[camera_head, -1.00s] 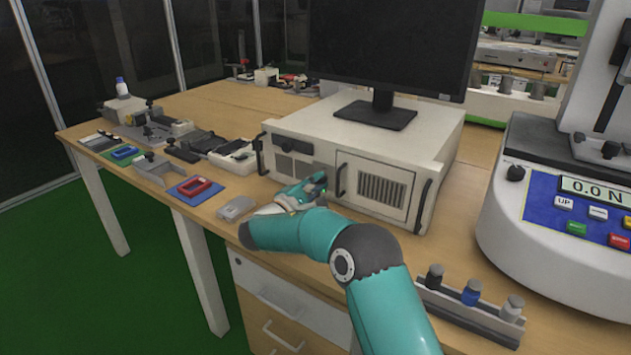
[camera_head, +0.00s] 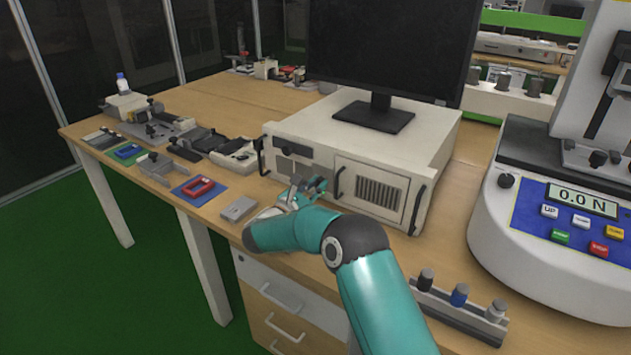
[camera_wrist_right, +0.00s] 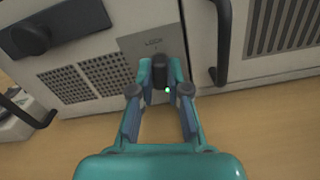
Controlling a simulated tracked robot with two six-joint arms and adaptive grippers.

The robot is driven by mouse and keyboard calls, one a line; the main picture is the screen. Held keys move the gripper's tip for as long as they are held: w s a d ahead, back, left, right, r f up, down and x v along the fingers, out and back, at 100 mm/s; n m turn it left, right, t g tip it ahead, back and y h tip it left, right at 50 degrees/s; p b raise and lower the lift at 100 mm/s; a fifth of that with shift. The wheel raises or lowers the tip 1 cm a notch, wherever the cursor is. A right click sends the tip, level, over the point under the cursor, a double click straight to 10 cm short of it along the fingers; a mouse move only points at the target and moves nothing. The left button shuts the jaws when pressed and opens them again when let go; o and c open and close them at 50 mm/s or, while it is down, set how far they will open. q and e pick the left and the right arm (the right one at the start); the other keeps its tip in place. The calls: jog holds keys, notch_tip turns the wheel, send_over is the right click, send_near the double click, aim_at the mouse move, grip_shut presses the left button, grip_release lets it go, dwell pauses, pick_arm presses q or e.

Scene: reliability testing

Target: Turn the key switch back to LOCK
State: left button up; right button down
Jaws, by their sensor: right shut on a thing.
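The key switch (camera_wrist_right: 160,74) is a dark knob on a grey plate on the front of the white equipment case. The word LOCK (camera_wrist_right: 153,42) is printed on the plate just above it in the right wrist view. My right gripper (camera_wrist_right: 161,82) has its two fingers on either side of the knob and is shut on it. In the head view my right gripper (camera_head: 313,186) is at the case front and hides the switch. The knob looks upright, in line with the LOCK mark, though its exact angle is hard to tell. My left gripper is not in view.
The white case (camera_head: 305,129) carries a monitor (camera_head: 395,45). A black handle (camera_wrist_right: 222,42) stands close to the right of my fingers. A force tester (camera_head: 548,215) is at the right, a rack of small weights (camera_head: 458,312) in front. Small fixtures line the table's left.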

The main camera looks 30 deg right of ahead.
jog(key=shift+s+d+f+n+p, duration=0.1)
jog(key=shift+f+n+p, duration=0.15)
jog(key=shift+n+p, duration=0.6)
jog(key=shift+n, duration=0.45)
jog(key=c, duration=1.2)
grip_release()
jog(key=shift+o, duration=0.3)
jog(key=shift+r, duration=0.1)
jog(key=shift+a, duration=0.35)
jog(key=v, duration=1.1)
jog(key=shift+a, duration=0.2)
